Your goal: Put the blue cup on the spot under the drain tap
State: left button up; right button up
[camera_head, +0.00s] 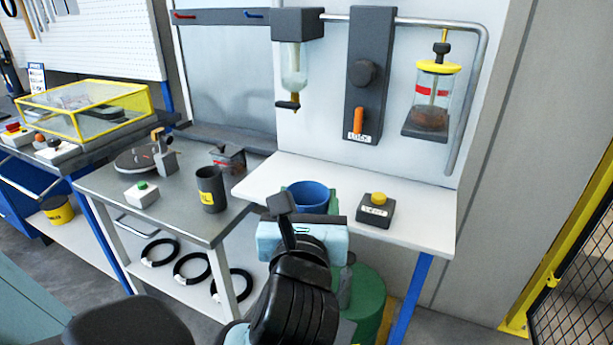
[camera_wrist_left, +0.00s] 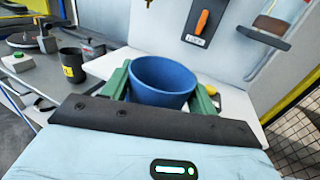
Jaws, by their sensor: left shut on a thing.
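The blue cup (camera_head: 309,194) is upright at the left part of the white shelf (camera_head: 420,218). My left gripper (camera_wrist_left: 160,92) is shut on the cup, with one green finger on each side of it in the left wrist view. In the head view my wrist hides the cup's lower part, so I cannot tell whether its base touches the shelf. The drain tap (camera_head: 288,103) hangs below a clear bowl on the wall, above and slightly left of the cup. I cannot make out the spot under it. My right gripper is not in view.
A black box with a yellow button (camera_head: 377,203) stands right of the cup. A dark mug with a yellow label (camera_head: 210,190) stands on the grey table at left. A lever panel (camera_head: 368,80) and a yellow-lidded jar (camera_head: 436,90) are on the wall. The shelf's right part is clear.

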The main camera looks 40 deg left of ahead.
pick_arm(q)
jog(key=shift+p+v, duration=0.65)
jog(key=shift+v, duration=0.2)
jog(key=shift+r, duration=0.15)
jog(key=s+d+f+m+t+h, duration=0.1)
jog(key=s+d+f+m+h, duration=0.1)
jog(key=f+h, duration=0.3)
jog(key=s+d+f+m+t+h, duration=0.2)
jog(key=s+d+f+m+h, duration=0.1)
jog(key=f, duration=0.7)
jog(key=shift+f+m+h, duration=0.35)
jog(key=shift+m+h, duration=0.55)
jog(key=shift+h, duration=0.1)
jog(key=shift+s+a, duration=0.1)
jog(key=shift+s, duration=0.05)
